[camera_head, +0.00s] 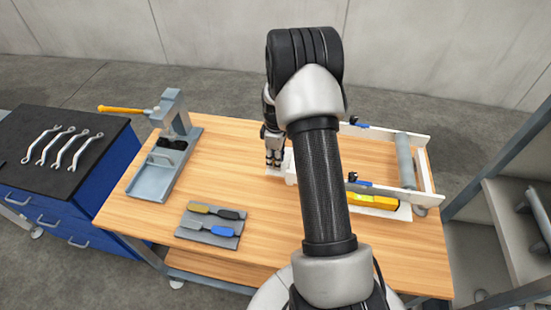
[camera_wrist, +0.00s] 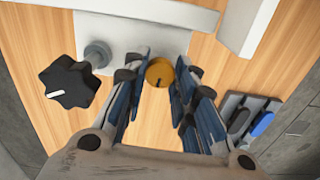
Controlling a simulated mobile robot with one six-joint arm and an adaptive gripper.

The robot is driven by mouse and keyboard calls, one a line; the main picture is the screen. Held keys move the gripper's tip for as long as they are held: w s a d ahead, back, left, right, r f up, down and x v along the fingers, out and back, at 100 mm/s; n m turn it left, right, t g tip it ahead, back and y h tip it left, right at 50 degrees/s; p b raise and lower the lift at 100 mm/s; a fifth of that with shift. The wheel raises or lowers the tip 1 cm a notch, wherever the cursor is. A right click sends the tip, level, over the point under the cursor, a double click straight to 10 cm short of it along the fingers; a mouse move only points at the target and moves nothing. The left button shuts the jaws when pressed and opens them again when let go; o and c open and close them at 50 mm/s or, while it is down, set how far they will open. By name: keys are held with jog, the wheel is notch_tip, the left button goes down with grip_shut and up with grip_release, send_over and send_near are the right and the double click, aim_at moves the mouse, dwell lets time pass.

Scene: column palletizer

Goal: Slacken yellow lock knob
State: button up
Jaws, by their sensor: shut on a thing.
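The yellow lock knob (camera_wrist: 159,71) is small and round, with a dark mark on its face, at the upper middle of the wrist view. My gripper (camera_wrist: 160,78) is shut on it, one finger pad on each side. The knob sits at the edge of a white plate (camera_wrist: 128,32). In the head view my gripper (camera_head: 273,158) points down at the left end of the white fixture (camera_head: 383,187) on the wooden table. The yellow knob is not visible there.
A black lobed knob (camera_wrist: 70,83) with a white mark stands left of my fingers. A tool mat (camera_head: 212,228) with two handled tools and a grey press stand (camera_head: 152,180) lie to the left. A yellow block (camera_head: 374,201) sits at the fixture's front. The table's front middle is clear.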

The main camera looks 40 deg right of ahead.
jog(key=o, duration=1.1)
notch_tip(320, 180, up, 12)
jog(key=shift+r, duration=0.1)
dwell(0.5)
